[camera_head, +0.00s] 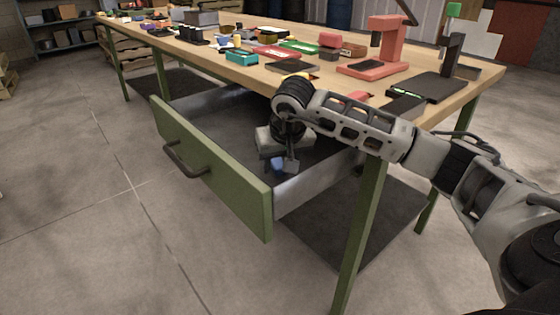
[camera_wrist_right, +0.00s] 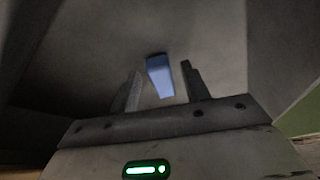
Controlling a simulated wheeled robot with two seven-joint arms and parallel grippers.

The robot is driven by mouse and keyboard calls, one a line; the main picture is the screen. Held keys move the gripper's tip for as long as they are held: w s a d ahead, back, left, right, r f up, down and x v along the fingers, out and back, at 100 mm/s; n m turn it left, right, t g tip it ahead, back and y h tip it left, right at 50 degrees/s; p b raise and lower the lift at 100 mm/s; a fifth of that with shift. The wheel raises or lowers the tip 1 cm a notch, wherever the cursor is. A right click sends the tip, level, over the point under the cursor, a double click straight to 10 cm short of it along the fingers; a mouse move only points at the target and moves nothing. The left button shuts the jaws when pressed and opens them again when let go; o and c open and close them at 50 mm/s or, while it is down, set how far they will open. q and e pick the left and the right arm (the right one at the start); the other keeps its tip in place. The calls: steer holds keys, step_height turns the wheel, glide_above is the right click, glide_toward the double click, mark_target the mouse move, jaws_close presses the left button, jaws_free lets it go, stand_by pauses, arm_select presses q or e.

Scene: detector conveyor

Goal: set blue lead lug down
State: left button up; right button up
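The blue lead lug (camera_head: 277,163) is low inside the open drawer, partly hidden by my right gripper (camera_head: 278,166). In the right wrist view the lug (camera_wrist_right: 160,76) is a small pale-blue block just beyond and between the fingertips of the right gripper (camera_wrist_right: 160,85). The fingers are spread, with a gap showing on each side of the lug, so the gripper is open around it or just short of it. The drawer (camera_head: 215,172) has a green front and a dark floor. My left gripper is not in view.
The wooden workbench (camera_head: 480,82) stands above the drawer, with a red stand (camera_head: 388,45), a black plate (camera_head: 432,86) and several small coloured parts on top. A green bench leg (camera_head: 360,235) is close to my right arm. The drawer's left part is empty.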

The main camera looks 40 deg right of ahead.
steer(key=shift+r, duration=0.3)
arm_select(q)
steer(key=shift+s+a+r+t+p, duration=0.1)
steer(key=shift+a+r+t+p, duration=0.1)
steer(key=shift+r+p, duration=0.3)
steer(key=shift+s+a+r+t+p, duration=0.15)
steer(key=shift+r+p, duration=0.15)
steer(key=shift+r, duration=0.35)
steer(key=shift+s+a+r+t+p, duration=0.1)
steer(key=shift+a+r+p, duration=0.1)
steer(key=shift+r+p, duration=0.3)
arm_select(e)
steer(key=v, duration=1.1)
steer(key=shift+r, duration=0.35)
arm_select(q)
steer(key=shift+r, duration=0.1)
arm_select(e)
steer(key=shift+s, duration=0.1)
